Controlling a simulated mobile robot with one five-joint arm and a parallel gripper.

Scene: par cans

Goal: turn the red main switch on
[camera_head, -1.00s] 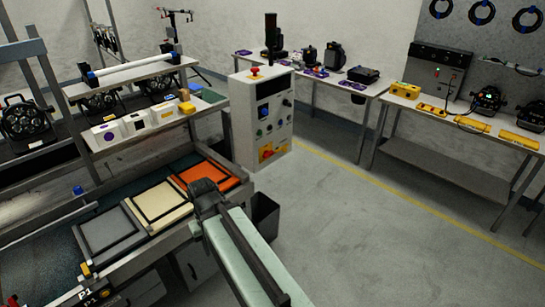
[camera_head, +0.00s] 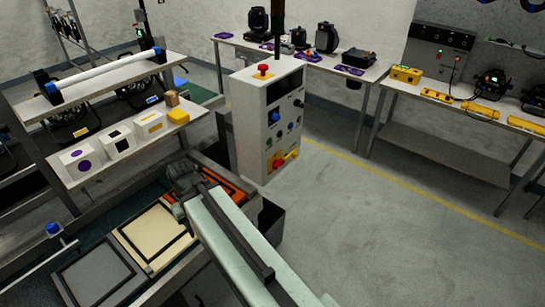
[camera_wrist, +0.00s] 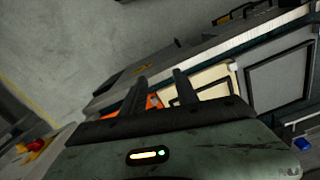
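The grey control cabinet (camera_head: 246,130) stands in the middle of the head view. A red rotary switch (camera_head: 278,162) on a yellow plate sits low on its front panel; its handle position is too small to tell. Red and yellow parts, seemingly this switch (camera_wrist: 38,146), show at the left edge of the wrist view. My gripper (camera_head: 182,176) is left of the cabinet, over the orange tray and apart from the switch. In the wrist view my gripper's two fingers (camera_wrist: 162,82) are spread with nothing between them.
A red mushroom button (camera_head: 263,69) tops the cabinet. A dark bin (camera_head: 270,220) stands in front of it, by my arm. Cream (camera_head: 155,235) and grey (camera_head: 95,276) trays lie on the left bench. The floor (camera_head: 370,230) to the right is clear.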

